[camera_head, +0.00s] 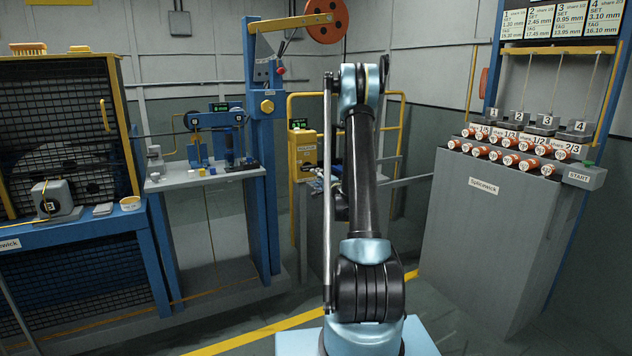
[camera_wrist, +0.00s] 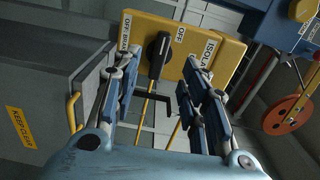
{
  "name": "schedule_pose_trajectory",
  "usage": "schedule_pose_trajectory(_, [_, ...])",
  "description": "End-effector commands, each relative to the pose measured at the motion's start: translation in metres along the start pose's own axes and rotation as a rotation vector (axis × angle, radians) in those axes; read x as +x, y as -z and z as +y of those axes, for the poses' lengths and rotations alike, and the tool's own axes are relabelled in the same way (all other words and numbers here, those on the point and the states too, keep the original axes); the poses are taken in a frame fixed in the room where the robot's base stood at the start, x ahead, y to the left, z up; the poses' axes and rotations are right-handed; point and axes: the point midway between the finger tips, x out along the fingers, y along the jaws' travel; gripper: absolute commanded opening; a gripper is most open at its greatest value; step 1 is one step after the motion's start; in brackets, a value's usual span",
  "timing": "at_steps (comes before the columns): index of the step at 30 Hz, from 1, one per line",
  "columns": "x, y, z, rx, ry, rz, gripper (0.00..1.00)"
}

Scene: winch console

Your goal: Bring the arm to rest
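My arm stands upright in the middle of the head view, folded at a high elbow. My gripper (camera_wrist: 160,85) shows in the wrist view with its two fingers spread apart and nothing between the pads. Beyond the fingers is a yellow isolator box (camera_wrist: 222,52) with a black rotary handle (camera_wrist: 157,55). Labels reading OFF and ISOLATOR are beside the handle. The handle appears between the fingers, apart from them as far as I can tell. In the head view the yellow box (camera_head: 303,150) stands left of my arm, and the gripper is mostly hidden behind the forearm.
A grey splicewick console (camera_head: 490,220) with several orange-ended cylinders stands at the right. A blue-framed mesh cage (camera_head: 160,250) and a grey bench (camera_head: 205,177) stand at the left. A yellow rail (camera_head: 400,125) is behind my arm. A yellow line (camera_head: 265,332) crosses the floor.

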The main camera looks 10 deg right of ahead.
Motion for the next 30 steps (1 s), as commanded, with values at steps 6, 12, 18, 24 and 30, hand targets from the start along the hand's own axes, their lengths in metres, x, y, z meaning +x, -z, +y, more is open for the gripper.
schedule_pose_trajectory(6, [-0.002,-0.006,-0.007,-0.019,-0.010,-0.014,0.40])
schedule_pose_trajectory(12, [-0.016,-0.035,-0.035,-0.107,-0.058,-0.084,0.40])
schedule_pose_trajectory(18, [-0.039,-0.069,-0.060,-0.214,-0.125,-0.168,0.40])
schedule_pose_trajectory(24, [-0.070,-0.101,-0.078,-0.317,-0.197,-0.251,0.40])
schedule_pose_trajectory(30, [-0.107,-0.132,-0.088,-0.415,-0.276,-0.333,0.40])
